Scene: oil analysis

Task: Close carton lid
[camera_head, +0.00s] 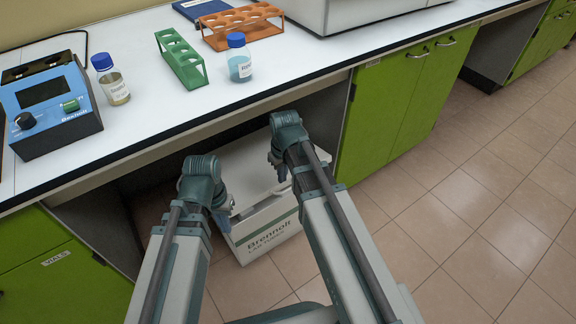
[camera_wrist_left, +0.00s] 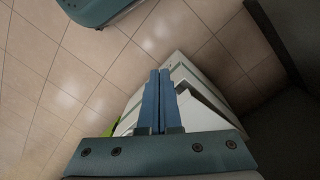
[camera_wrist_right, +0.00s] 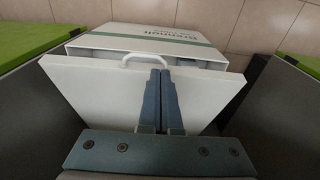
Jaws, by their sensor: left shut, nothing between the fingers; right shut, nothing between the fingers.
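The white carton (camera_head: 268,238) with a green band and "Brennolt LAB SUPPLY" print stands on the floor under the bench. In the right wrist view its printed side (camera_wrist_right: 145,38) is beyond the white lid (camera_wrist_right: 85,88), which has a pale handle-like loop (camera_wrist_right: 146,57) at its edge. A gap shows between lid and carton wall, so the lid is not flush. My right gripper (camera_head: 281,172) is shut and empty over the lid, its tips close to the loop; contact is unclear. My left gripper (camera_head: 224,207) is shut and empty at the carton's left side, seen also in the left wrist view (camera_wrist_left: 159,74).
The bench top (camera_head: 140,120) overhangs the carton, with green cabinets (camera_head: 395,100) on either side of the opening. On the bench stand a blue device (camera_head: 50,105), two bottles, a green rack (camera_head: 181,60) and an orange rack (camera_head: 242,24). The tiled floor (camera_head: 480,220) at right is clear.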

